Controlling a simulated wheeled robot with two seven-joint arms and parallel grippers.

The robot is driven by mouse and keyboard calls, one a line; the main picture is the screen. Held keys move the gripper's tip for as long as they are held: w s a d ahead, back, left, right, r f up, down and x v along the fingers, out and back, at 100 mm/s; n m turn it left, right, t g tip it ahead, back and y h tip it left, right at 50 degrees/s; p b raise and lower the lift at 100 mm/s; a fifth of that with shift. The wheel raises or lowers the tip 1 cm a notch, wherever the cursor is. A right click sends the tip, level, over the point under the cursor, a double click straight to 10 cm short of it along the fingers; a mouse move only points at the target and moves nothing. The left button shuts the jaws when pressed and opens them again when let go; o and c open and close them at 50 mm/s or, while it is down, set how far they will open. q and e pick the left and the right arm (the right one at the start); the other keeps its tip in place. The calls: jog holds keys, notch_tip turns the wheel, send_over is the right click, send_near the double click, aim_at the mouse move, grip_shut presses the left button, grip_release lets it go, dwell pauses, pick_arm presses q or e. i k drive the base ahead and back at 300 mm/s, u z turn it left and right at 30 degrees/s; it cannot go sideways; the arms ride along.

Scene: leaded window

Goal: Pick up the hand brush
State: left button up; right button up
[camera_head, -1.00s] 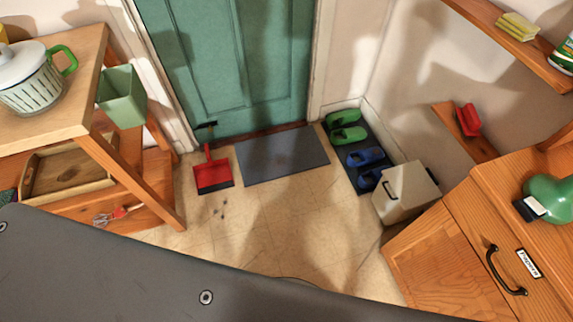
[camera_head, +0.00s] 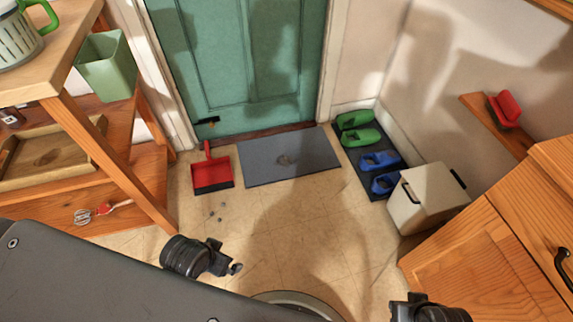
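A red object (camera_head: 505,109) sits on the small wooden wall shelf at the right; it may be the hand brush, but its shape is too small to tell for sure. A red dustpan (camera_head: 212,173) with a dark front edge lies on the floor left of the doormat. My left gripper (camera_head: 226,259) is low in the picture, over the floor below the dustpan and apart from it. My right gripper (camera_head: 408,302) is only partly in view at the bottom edge, far below the wall shelf. Neither gripper visibly holds anything; their finger openings are unclear.
Small crumbs (camera_head: 218,212) lie below the dustpan. A grey doormat (camera_head: 290,157) lies before the green door (camera_head: 240,65). Shoes (camera_head: 356,128), a cream box (camera_head: 425,195) and a wooden cabinet (camera_head: 475,240) line the right. A wooden shelf unit (camera_head: 110,160) stands left. The middle floor is clear.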

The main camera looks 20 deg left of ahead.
aim_at(506, 110)
jog(key=u, duration=0.15)
jog(key=i, duration=1.05)
jog(key=z, duration=2.6)
jog(key=i, duration=0.5)
jog(key=z, duration=0.1)
